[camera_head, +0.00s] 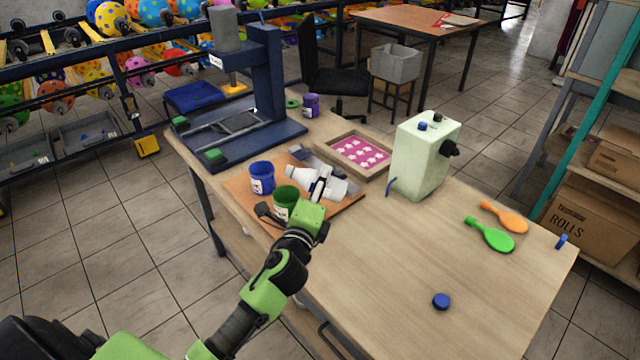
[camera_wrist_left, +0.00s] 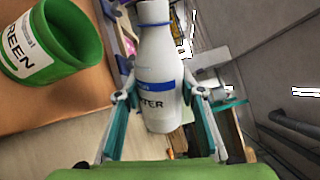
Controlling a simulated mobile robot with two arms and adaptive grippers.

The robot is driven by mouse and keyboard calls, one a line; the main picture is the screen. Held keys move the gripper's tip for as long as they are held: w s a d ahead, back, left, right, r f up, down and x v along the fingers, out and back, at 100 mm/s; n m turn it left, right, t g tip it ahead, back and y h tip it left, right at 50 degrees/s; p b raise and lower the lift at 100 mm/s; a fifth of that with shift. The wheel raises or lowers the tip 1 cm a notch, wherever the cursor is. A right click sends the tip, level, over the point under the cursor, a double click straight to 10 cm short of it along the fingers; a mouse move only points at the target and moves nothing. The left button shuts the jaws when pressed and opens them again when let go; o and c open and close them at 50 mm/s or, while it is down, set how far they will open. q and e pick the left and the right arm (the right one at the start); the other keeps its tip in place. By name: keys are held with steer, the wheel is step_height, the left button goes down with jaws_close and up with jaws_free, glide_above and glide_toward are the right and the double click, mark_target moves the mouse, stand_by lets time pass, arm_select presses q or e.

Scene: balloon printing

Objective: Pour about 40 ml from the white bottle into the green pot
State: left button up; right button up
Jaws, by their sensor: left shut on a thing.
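The white bottle (camera_head: 303,174) is held by my left gripper (camera_head: 319,189) above the wooden board. It lies tipped far over, nearly level, with its neck to the left in the head view. In the left wrist view the bottle (camera_wrist_left: 158,70), with a blue band and partly readable lettering, sits between the two fingers of my left gripper (camera_wrist_left: 160,97); its mouth is cut off. The green pot (camera_head: 284,207) stands on the board close in front of the bottle's neck; it also shows in the left wrist view (camera_wrist_left: 70,35). No liquid stream is visible. My right gripper is out of view.
A blue pot (camera_head: 262,178) stands just behind the green pot. A wooden tray (camera_head: 345,165) with a pink sheet and a pale green machine (camera_head: 420,155) stand to the right. A blue press (camera_head: 267,75) stands behind. The table's right front is mostly clear.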

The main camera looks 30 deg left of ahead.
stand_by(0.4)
arm_select(q)
steer(key=shift+f+n, duration=0.15)
steer(key=shift+n, duration=0.35)
steer(key=shift+f+n+b, duration=0.2)
steer(key=shift+n+b, duration=0.1)
steer(key=shift+b, duration=0.15)
stand_by(0.3)
steer(key=r+m+p, duration=0.1)
steer(key=m+p, duration=0.1)
steer(key=shift+r+p, duration=0.15)
steer(key=shift+p, duration=0.2)
